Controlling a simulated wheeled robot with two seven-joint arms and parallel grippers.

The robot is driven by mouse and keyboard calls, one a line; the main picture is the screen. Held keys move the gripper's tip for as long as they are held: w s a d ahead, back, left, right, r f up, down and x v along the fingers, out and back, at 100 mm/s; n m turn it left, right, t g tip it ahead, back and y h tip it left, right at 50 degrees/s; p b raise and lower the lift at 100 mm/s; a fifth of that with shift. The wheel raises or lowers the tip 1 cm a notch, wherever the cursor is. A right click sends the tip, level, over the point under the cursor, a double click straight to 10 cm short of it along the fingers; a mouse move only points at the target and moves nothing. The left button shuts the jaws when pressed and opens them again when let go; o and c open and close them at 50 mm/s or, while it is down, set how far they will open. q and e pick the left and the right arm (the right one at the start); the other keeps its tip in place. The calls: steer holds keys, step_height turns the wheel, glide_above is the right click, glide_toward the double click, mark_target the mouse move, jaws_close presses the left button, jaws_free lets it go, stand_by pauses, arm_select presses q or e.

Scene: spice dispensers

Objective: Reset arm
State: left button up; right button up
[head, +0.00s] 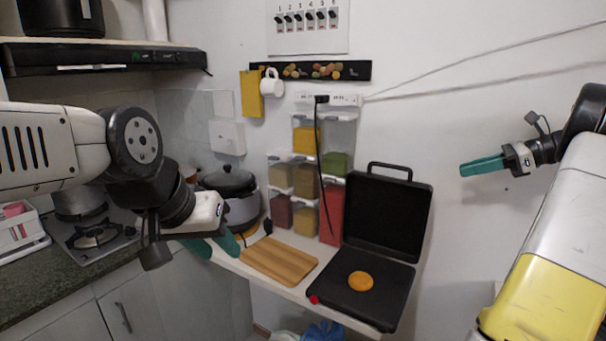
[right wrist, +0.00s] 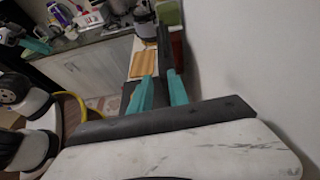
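My left gripper (head: 213,246) hangs at the front left edge of the narrow shelf, left of the wooden board. Its teal fingers are spread apart, with nothing visible between them. My right gripper (head: 481,166) is raised in the air at the right, in front of the white wall, its fingers pointing left. In the right wrist view its two teal fingers (right wrist: 160,92) stand apart with nothing between them. My right gripper is clear of the black case (head: 387,214), which stands open on the shelf with an orange disc (head: 361,281) in it.
Spice dispensers (head: 306,186) hang on the wall behind the wooden board (head: 278,261). A rice cooker (head: 236,196) stands left of them. A black cable hangs past the dispensers. A stove (head: 95,236) is at the left, under the hood (head: 105,58). The wall space around my right gripper is free.

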steer(key=s+a+r+n+g+h, duration=0.15)
steer(key=s+a+n, duration=0.3)
steer(key=a, duration=0.55)
steer(key=s+a+r+n+g+h, duration=0.1)
steer(key=s+a+n+h, duration=0.3)
steer(key=a, duration=0.6)
steer(key=s+a+f+n+t+h, duration=0.1)
steer(key=s+a+f+n+h, duration=0.1)
steer(key=s+n, duration=0.6)
steer(key=s+a+f+n+t+h, duration=0.1)
steer(key=s+a+f+n, duration=0.4)
steer(key=s+n, duration=0.3)
steer(key=shift+s+a+h, duration=0.35)
steer(key=shift+s+a, duration=0.1)
steer(key=shift+a, duration=0.15)
